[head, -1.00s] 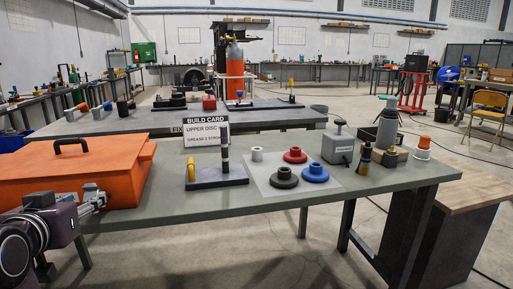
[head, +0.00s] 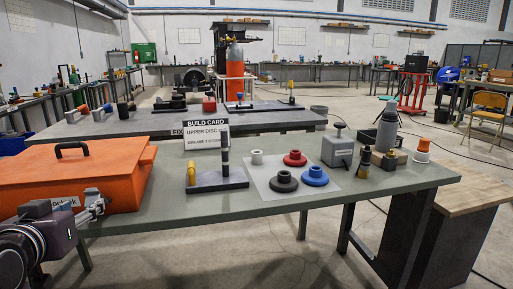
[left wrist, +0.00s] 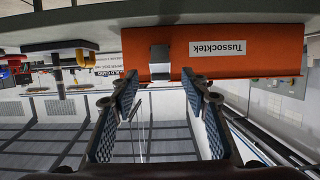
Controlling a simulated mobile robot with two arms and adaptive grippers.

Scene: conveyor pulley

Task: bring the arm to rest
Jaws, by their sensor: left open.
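My left arm comes in at the lower left of the head view, with my left gripper (head: 94,205) beside the front right corner of the orange toolbox (head: 70,178). In the left wrist view, which is upside down, my left gripper (left wrist: 158,85) has its two fingers spread wide with nothing between them. The toolbox's orange side (left wrist: 215,52), with a "Tussocktek" label, lies beyond the fingertips; I cannot tell whether they touch it. My right gripper is in neither view.
The green bench top (head: 270,196) carries a post fixture (head: 222,178), a build card (head: 206,136), and a white mat (head: 262,186) with red, blue and black discs. A grey box (head: 337,150) and bottles stand further right. The bench front middle is clear.

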